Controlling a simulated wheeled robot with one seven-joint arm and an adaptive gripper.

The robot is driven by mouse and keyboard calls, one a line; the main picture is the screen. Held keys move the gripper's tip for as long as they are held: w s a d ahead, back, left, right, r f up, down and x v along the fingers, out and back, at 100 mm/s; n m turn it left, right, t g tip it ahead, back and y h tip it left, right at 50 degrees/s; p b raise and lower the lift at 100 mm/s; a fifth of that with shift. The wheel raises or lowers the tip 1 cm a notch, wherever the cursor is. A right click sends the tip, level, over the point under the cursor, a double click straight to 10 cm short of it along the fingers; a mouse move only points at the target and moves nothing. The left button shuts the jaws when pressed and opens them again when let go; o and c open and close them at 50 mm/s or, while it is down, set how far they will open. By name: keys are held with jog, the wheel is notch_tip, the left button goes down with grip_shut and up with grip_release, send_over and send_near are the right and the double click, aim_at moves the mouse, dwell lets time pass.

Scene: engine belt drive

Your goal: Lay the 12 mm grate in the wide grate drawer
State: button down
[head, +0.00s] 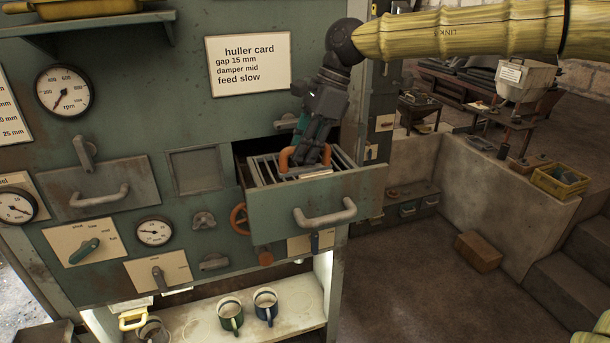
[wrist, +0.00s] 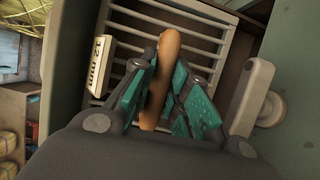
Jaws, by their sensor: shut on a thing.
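The 12 mm grate (wrist: 208,50) is a pale barred frame with a "12 mm" tag and a brown-orange handle. In the head view the grate (head: 263,170) lies at the open wide drawer (head: 316,207), within its walls; I cannot tell if it rests on the drawer floor. My gripper (head: 309,163) is over the drawer, shut on the grate's handle. In the wrist view my gripper (wrist: 163,95) has its teal pads on either side of the handle (wrist: 162,75). The fingers hide part of the handle and bars.
The drawer sticks out from the green machine front, with a grey pull handle (head: 325,215). A closed drawer (head: 97,188) is at left. A huller card (head: 248,66) reads "gap 15 mm". Mugs (head: 265,306) stand on a shelf below. Floor at right is mostly clear.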

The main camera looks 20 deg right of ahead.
aim_at(303, 168)
jog(key=shift+a+f+b, duration=0.4)
jog(key=shift+f+b, duration=0.3)
jog(key=shift+b, duration=0.05)
jog(key=f+b, duration=0.2)
jog(key=shift+d+f, duration=0.3)
jog(key=shift+f, duration=0.05)
jog(key=shift+a+f+b, duration=0.15)
jog(key=shift+f+b, duration=0.2)
jog(key=shift+b, duration=0.15)
jog(key=c, duration=1.4)
grip_release()
jog(key=shift+f, duration=0.1)
jog(key=shift+c, duration=0.2)
jog(key=shift+o, duration=0.3)
jog(key=shift+s, duration=0.1)
